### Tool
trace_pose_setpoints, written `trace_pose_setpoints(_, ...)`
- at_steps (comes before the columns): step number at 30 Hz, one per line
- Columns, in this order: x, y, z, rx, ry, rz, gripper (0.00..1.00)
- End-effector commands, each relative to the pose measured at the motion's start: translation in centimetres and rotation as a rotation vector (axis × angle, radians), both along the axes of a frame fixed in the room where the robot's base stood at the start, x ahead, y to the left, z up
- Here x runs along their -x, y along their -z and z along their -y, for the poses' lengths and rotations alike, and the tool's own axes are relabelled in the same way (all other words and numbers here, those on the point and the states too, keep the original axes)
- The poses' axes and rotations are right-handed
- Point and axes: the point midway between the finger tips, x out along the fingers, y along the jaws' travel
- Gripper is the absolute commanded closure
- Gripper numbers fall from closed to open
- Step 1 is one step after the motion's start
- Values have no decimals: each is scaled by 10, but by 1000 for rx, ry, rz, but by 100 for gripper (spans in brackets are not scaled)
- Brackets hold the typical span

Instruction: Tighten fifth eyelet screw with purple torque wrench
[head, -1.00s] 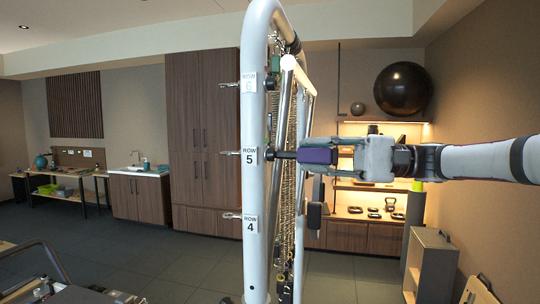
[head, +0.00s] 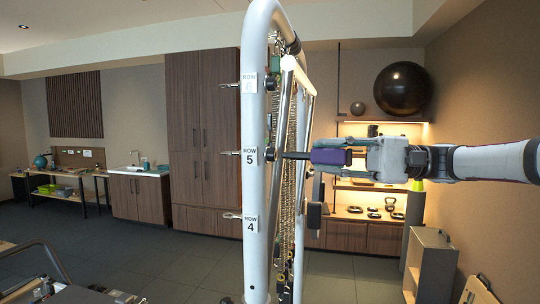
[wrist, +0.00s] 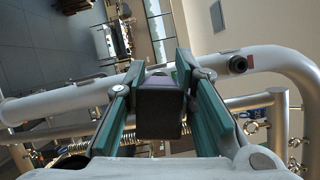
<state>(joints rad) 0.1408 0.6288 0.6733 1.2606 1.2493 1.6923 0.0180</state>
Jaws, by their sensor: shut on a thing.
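The purple torque wrench (head: 328,157) lies level in my gripper (head: 354,157), its dark shaft pointing left at the white tower post (head: 256,190). The fifth eyelet screw (head: 270,154) shows as a dark knob on the post's right side, beside the ROW 5 label (head: 250,157). The shaft's tip is very close to the knob; I cannot tell whether they touch. In the wrist view, the teal-padded fingers of my gripper (wrist: 160,85) are shut on both sides of the wrench (wrist: 160,110), which hides the fifth screw.
Dark knobs also sit at row 6 (head: 269,82) and row 4. Hanging springs (head: 291,120) and a slanted bar are just behind the wrench shaft. A grey open box (head: 430,265) stands on the floor at right. Floor left of the tower is mostly clear.

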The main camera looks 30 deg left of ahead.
Motion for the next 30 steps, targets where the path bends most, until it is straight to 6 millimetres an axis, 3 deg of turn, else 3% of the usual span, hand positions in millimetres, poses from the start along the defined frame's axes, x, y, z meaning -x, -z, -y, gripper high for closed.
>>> trace_pose_setpoints(18,-2,0,8,-1,0,1,100)
trace_pose_setpoints(30,-10,0,39,0,1,1,100)
